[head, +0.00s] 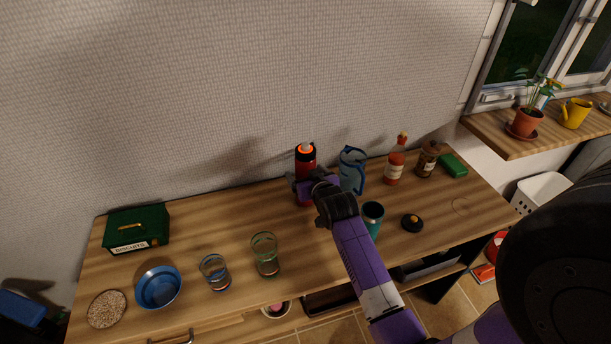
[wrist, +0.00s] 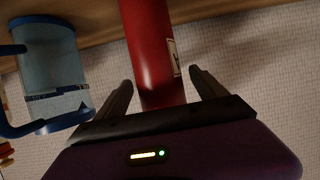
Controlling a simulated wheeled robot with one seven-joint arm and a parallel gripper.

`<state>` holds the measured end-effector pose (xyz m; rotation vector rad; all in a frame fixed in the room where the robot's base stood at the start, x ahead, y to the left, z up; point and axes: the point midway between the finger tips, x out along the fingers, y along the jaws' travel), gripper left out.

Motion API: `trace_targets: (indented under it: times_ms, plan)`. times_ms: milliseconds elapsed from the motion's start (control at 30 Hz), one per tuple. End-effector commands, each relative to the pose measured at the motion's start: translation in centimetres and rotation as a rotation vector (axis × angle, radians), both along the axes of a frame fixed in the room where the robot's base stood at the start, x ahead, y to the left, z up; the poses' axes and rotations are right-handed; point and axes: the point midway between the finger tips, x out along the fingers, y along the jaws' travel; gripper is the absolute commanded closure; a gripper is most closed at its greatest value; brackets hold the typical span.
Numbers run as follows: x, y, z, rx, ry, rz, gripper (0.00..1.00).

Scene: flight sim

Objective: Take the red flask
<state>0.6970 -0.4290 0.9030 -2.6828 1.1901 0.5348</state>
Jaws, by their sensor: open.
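The red flask (head: 306,155) stands upright on the wooden counter, near the wall, with a dark band and an orange-and-grey top. My arm hides part of its lower body in the head view. In the wrist view the red flask (wrist: 152,50) runs down between my fingers, with a pale label on its side. My gripper (wrist: 162,88) is open, with one finger on each side of the flask. A gap shows between the flask and each finger. In the head view my gripper (head: 305,186) is at the flask's lower body.
A blue-trimmed clear jug (head: 352,170) stands close to the right of the flask, also in the wrist view (wrist: 48,70). A sauce bottle (head: 396,163), a brown jar (head: 428,160) and a teal cup (head: 372,216) stand further right. Glasses (head: 265,255) stand front left.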

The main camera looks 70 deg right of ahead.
Motion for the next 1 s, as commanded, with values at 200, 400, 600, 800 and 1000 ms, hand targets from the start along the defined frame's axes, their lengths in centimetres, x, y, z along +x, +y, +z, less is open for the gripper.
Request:
trace_targets:
  times_ms: [200,400,600,800,1000]
  plan:
    - [0.28,-0.29,-0.2,0.0,0.0,0.0,0.19]
    - [0.26,-0.28,-0.18,0.0,0.0,0.0,0.41]
    - [0.26,-0.27,-0.17,0.0,0.0,0.0,0.8]
    - [0.26,-0.27,-0.15,-0.001,-0.001,0.0,1.0]
    - [0.32,-0.32,0.1,-0.004,-0.004,0.0,1.0]
